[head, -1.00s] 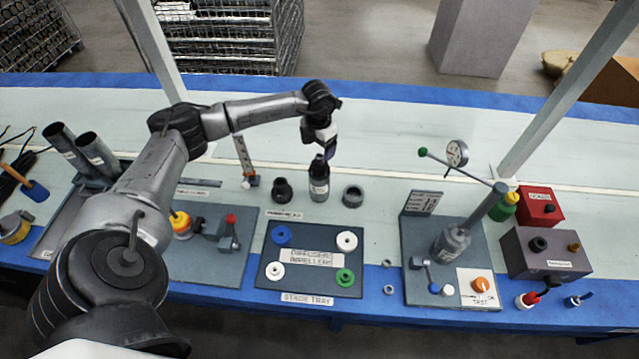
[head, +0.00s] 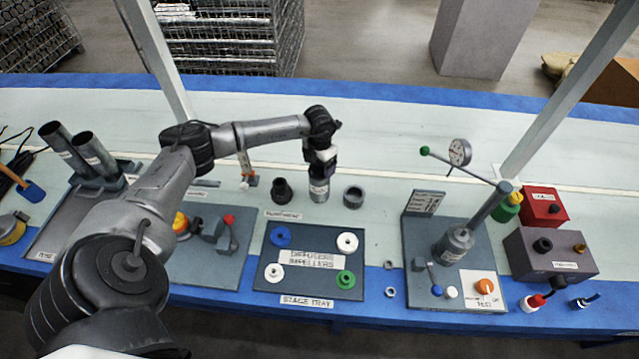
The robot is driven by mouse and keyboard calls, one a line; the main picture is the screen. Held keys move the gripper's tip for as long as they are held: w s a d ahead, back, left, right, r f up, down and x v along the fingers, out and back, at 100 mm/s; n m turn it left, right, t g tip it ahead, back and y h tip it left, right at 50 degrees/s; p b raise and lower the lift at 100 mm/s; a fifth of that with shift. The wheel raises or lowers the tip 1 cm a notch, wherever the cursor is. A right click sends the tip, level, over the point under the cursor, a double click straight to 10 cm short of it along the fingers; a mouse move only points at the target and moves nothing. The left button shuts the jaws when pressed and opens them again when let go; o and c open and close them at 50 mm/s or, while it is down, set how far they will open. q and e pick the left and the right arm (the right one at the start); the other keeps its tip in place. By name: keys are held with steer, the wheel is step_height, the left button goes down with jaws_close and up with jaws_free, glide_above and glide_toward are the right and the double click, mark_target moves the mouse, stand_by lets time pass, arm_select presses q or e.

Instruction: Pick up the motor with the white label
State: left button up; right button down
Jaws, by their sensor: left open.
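The motor (head: 319,192) is a grey cylinder with a small white label, standing upright behind the stage tray. Its dark upper part is now hidden by my left gripper (head: 321,174). My left gripper is open and points down from above, its fingers at the motor's upper end. I cannot tell whether the fingers touch it. My right gripper is not in view.
A dark fitting (head: 282,191) stands close left of the motor and a grey ring (head: 353,197) close right. The stage tray (head: 262,252) with coloured discs lies in front. A test stand with a dial gauge (head: 460,153) is at right. Behind the motor is clear.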

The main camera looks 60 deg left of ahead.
arm_select(q)
steer(key=shift+c, duration=0.2)
steer(key=shift+r, duration=0.1)
jaws_close()
steer(key=shift+w+r, duration=0.15)
steer(key=shift+r, duration=0.1)
steer(key=shift+f, duration=0.1)
stand_by(0.4)
